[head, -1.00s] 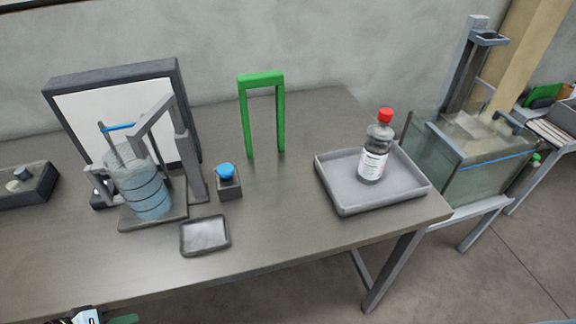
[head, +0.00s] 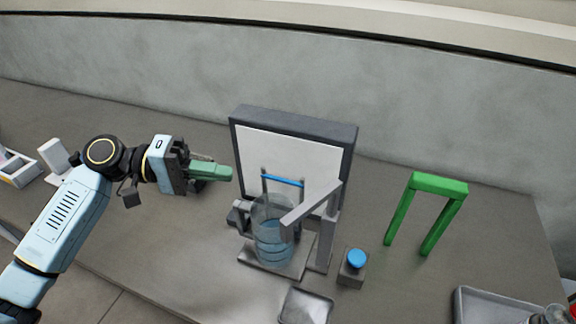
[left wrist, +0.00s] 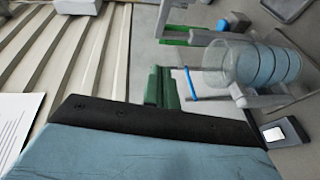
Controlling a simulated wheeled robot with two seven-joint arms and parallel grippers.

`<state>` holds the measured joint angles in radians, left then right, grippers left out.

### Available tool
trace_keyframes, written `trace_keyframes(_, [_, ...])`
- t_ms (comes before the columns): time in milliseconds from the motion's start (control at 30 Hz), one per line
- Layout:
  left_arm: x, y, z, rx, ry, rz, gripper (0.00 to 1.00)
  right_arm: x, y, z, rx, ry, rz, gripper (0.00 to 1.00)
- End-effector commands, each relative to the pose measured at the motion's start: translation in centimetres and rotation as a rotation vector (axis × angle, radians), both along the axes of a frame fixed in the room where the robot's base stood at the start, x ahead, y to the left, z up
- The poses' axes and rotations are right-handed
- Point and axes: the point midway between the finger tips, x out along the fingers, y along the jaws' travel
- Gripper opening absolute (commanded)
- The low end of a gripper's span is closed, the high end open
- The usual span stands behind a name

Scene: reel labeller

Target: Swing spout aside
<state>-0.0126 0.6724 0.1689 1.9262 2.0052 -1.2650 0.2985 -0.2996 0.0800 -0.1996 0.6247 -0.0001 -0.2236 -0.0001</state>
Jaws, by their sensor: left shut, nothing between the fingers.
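The grey spout (head: 312,206) reaches from its upright post (head: 328,240) out over the clear jar (head: 272,232) of bluish liquid. The jar also shows in the left wrist view (left wrist: 262,66), lying sideways in the picture. A blue bar (head: 283,181) runs behind the jar, in front of the white panel (head: 290,152). My left gripper (head: 230,173) has green fingers, shut and empty, left of the panel and apart from the spout and jar. Its green fingers (left wrist: 162,88) show in the left wrist view. My right gripper is out of view.
A blue button on a box (head: 355,262) stands right of the post. A small tray (head: 306,306) lies in front. A green arch (head: 440,185) stands farther right, with a larger grey tray (head: 500,300) at the lower right. Bare table lies between button and arch.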

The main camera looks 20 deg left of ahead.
Motion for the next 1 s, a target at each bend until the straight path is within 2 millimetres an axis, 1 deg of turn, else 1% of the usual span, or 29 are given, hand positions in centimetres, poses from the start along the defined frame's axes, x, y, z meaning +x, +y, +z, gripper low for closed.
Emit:
trace_keyframes(33, [0.0, -0.3, 0.3, -0.007, 0.001, -0.004, 0.0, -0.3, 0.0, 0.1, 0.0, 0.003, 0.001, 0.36])
trace_keyframes(167, [0.5, -1.8, 0.2, -0.011, 0.0, -0.004, 0.0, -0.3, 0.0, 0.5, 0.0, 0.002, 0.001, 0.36])
trace_keyframes(533, [2.7, -9.2, -0.8, -0.011, 0.0, -0.004, 0.0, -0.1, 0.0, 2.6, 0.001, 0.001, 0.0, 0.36])
trace_keyframes(567, [2.8, -9.8, -0.9, -0.009, -0.001, -0.005, 0.0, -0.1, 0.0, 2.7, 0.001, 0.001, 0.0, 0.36])
trace_keyframes(600, [2.3, -10.3, -1.1, -0.008, 0.002, -0.004, 0.0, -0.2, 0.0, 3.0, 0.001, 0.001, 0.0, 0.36])
trace_keyframes(800, [1.1, -12.3, -1.7, -0.007, 0.0, -0.003, 0.0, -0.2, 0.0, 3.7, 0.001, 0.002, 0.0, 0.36])
trace_keyframes(1000, [0.8, -12.8, -2.0, -0.005, 0.0, -0.002, 0.0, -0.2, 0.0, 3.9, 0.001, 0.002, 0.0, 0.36])
